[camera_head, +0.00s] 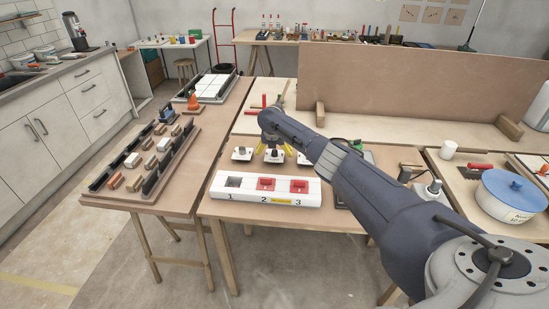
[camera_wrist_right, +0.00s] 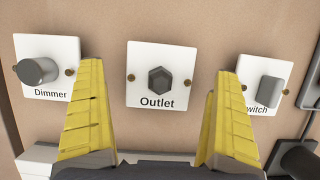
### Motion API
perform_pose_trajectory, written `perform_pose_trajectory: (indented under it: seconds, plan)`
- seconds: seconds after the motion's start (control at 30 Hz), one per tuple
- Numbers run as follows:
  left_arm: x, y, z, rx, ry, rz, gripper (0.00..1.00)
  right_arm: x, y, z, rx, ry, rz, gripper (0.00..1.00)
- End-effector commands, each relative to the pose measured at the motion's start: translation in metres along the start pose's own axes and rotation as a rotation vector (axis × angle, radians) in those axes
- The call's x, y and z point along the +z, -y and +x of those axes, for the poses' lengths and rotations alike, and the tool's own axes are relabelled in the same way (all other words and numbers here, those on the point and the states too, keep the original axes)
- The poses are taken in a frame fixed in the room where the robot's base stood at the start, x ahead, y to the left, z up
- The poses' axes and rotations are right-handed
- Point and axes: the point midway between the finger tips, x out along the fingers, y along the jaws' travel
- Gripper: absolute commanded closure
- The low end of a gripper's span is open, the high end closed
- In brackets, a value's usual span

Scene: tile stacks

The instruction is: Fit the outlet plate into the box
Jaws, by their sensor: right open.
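The white outlet plate (camera_wrist_right: 160,93), labelled "Outlet" with a dark hexagonal knob, lies flat in the middle of the wrist view. It also shows as the middle plate (camera_head: 274,157) in the head view. My right gripper (camera_wrist_right: 157,100) is open and empty, its yellow fingers on either side of this plate; I cannot tell its height above it. The white box (camera_head: 265,199) stands at the table's front edge, numbered 1, 2, 3. Position 1 (camera_head: 234,182) shows a dark opening. Positions 2 (camera_head: 266,184) and 3 (camera_head: 299,186) have red covers.
A dimmer plate (camera_wrist_right: 45,68) lies left of the outlet plate and a switch plate (camera_wrist_right: 268,83) right. A table with trays of small parts (camera_head: 150,160) stands left. A brown panel (camera_head: 420,85) stands behind. A round blue-lidded tub (camera_head: 510,195) is right.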

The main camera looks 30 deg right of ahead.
Motion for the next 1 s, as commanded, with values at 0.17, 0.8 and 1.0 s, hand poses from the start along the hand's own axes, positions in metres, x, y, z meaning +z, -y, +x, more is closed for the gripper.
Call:
perform_pose_trajectory:
  seconds: [0.17, 0.8, 1.0]
  plan:
    - [0.0, 0.0, 0.0, 0.0, 0.001, 0.0, 0.56, 0.0, 0.0, 0.015, -0.001, -0.001, 0.001, 0.0]
    - [0.001, -0.001, 0.0, 0.001, 0.001, 0.0, 0.56, 0.001, 0.001, 0.028, -0.001, 0.002, -0.001, 0.0]
    - [0.001, -0.001, 0.0, 0.001, 0.001, 0.0, 0.56, 0.001, 0.001, 0.028, -0.001, 0.002, 0.0, 0.22]
